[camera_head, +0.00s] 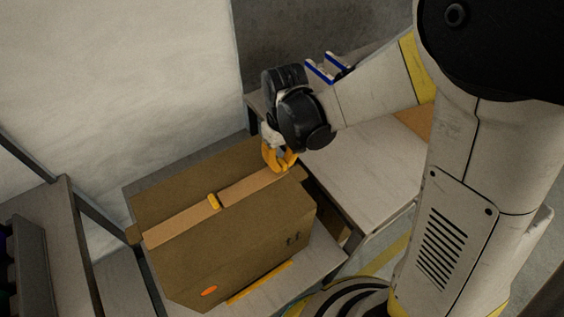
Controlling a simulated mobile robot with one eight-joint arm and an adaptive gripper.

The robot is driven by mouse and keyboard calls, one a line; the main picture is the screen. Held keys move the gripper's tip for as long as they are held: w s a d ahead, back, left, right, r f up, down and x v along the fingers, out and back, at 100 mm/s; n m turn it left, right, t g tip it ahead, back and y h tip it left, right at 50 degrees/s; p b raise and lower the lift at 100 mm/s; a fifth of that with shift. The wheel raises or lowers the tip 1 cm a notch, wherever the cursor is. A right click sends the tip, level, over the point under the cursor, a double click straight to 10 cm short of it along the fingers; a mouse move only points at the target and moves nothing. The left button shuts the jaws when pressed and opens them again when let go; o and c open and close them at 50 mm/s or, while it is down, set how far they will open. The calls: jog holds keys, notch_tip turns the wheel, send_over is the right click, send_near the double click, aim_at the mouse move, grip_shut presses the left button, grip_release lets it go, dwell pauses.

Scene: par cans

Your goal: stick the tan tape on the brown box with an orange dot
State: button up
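The brown box (240,250) stands at the lower left with an orange dot (208,291) low on its front side. The tan tape (180,226) is a long strip along the top of the box, running from the left edge toward the upper right edge. A small yellow piece (213,201) sits across the strip near its middle. My gripper (279,166), with orange fingers, points down at the right end of the strip. The fingertips overlap the strip's end in the picture. Whether they grip it or whether the strip is stuck flat there, I cannot tell.
A pale tabletop (365,175) lies right of the box, under my arm. A rack with blue-edged prongs (325,70) stands behind my wrist. A dark-edged shelf (45,240) is at the far left. A yellow strip (260,283) lies at the foot of the box.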

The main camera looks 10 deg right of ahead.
jog(key=o, duration=0.5)
notch_tip(320, 180, up, 12)
jog(key=s+d+r+m+t, duration=0.4)
jog(key=s+d+t, duration=0.3)
jog(key=d, duration=0.5)
jog(key=shift+s+d+m, duration=0.15)
jog(key=shift+s+m, duration=0.45)
jog(key=shift+s, duration=0.4)
